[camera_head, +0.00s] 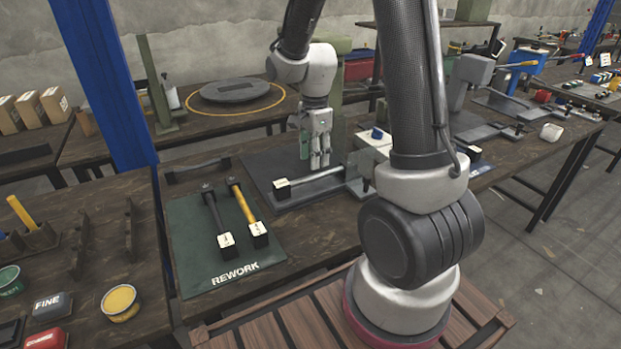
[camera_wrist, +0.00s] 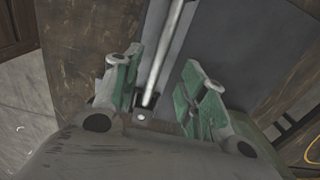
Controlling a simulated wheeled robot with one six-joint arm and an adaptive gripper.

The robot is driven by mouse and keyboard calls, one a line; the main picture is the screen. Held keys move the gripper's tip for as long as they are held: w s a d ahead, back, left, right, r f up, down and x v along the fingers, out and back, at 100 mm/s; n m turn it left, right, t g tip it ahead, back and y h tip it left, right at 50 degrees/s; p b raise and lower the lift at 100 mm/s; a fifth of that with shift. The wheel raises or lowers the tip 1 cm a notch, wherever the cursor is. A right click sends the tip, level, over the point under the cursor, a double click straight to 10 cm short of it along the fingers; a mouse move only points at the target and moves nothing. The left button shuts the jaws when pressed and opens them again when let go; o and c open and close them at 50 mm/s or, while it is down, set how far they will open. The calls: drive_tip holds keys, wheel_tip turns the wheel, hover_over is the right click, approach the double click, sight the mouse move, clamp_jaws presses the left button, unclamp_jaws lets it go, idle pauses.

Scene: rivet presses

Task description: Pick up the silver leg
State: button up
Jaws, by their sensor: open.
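The silver leg (camera_head: 318,179) lies on a dark plate (camera_head: 262,165) on the workbench, with a white-topped block at its left end. In the wrist view the silver leg (camera_wrist: 164,55) runs lengthwise through the gap between my fingers, and its lower end is close to the palm. My gripper (camera_head: 320,160) points down just over the leg. In the wrist view my gripper (camera_wrist: 163,75) is open, with one green-padded finger on each side of the rod. I cannot tell whether either finger touches it.
A green REWORK mat (camera_head: 205,270) to the left holds a dark leg (camera_head: 214,212) and a yellow leg (camera_head: 241,203). A press (camera_head: 463,85) stands to the right. A blue post (camera_head: 103,70) rises at the left. A round dark disc (camera_head: 228,92) lies on the rear bench.

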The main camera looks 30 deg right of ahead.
sight(314, 175)
wheel_tip(314, 175, down, 8)
drive_tip(key=shift+a+r, duration=0.1)
drive_tip(key=shift+r, duration=0.05)
clamp_jaws()
idle(0.3)
